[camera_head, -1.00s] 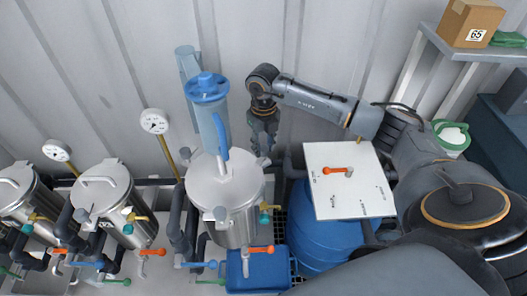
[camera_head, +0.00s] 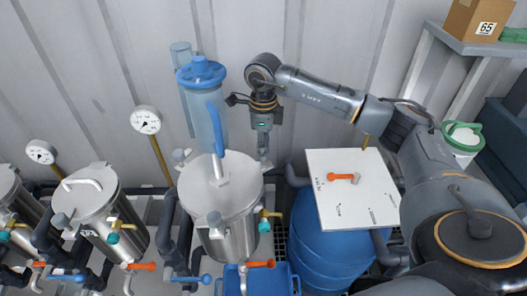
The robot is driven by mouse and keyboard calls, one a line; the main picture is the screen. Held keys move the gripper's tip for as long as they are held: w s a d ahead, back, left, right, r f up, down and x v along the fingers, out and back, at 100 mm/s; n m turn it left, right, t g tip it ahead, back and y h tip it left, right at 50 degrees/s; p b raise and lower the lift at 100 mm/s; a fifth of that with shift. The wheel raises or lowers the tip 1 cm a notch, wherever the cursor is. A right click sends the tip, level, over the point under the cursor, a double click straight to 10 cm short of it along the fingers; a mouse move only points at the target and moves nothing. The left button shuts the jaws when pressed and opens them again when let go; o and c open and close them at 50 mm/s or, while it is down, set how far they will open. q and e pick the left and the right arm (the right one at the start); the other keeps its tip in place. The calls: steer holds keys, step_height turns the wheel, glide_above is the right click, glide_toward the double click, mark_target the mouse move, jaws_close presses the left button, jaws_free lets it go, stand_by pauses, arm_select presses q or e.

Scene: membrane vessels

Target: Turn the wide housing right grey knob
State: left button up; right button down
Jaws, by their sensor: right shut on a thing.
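My right gripper (camera_head: 263,153) points down at the vessel's back right rim. It is shut on the right grey knob (camera_head: 265,165), which is mostly hidden by the fingers. My left gripper is out of view.
A clear blue-capped filter column (camera_head: 205,110) stands behind the vessel. A white panel with an orange lever (camera_head: 355,190) lies on a blue barrel (camera_head: 325,245) to the right. Narrower steel vessels (camera_head: 98,215) and gauges stand at the left.

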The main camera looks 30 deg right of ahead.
steer(key=shift+n+b, duration=0.3)
steer(key=shift+n, duration=0.3)
steer(key=shift+r, duration=0.1)
steer(key=c, duration=1)
jaws_free()
step_height(320, 180, up, 12)
steer(key=shift+f, duration=0.1)
